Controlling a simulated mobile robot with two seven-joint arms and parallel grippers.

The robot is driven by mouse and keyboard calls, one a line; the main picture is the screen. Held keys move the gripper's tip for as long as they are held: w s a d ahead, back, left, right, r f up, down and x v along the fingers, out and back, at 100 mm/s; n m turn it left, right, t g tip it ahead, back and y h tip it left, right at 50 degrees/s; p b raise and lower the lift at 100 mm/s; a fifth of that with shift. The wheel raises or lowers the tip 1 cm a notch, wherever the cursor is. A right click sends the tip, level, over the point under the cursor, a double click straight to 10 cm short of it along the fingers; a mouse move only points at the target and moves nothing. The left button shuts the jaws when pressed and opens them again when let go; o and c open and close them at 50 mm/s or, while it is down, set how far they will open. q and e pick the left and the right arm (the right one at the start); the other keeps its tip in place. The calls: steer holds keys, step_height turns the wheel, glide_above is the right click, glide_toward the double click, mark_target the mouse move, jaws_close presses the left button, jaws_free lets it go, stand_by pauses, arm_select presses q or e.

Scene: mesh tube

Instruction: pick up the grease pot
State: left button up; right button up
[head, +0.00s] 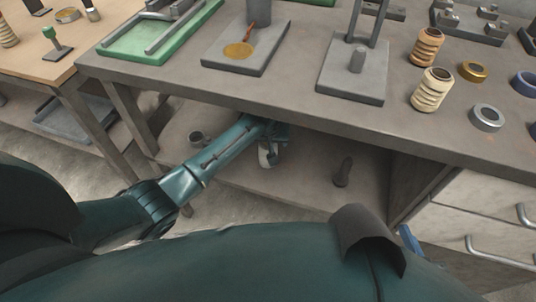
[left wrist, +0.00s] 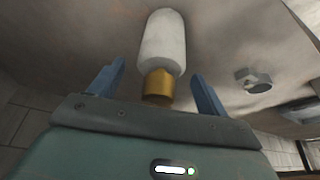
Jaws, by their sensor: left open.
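A white rounded pot with a gold end (left wrist: 163,45), probably the grease pot, lies in line with the gap between the fingers of my left gripper (left wrist: 158,90) in the left wrist view. The gripper is open, with a blue finger on each side of the gold end; I cannot tell whether they touch it. In the head view my left gripper (head: 274,135) reaches under the bench front, and the white pot (head: 265,157) shows just below it, partly hidden. My right gripper (head: 409,239) shows only as a blue piece at the lower right; its jaws are hidden.
The bench's front edge (head: 290,117) hangs over my left arm. On the lower shelf (head: 300,185) stand a dark grey cup (head: 196,138) to the left and a dark upright piece (head: 343,171) to the right. Drawers (head: 490,205) close off the right side.

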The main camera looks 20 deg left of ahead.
arm_select(q)
steer(key=shift+w+f, duration=0.15)
steer(key=shift+f, duration=0.1)
steer(key=shift+c, duration=0.3)
steer(key=c, duration=1.5)
steer(key=shift+c, duration=0.3)
steer(key=shift+r, duration=0.15)
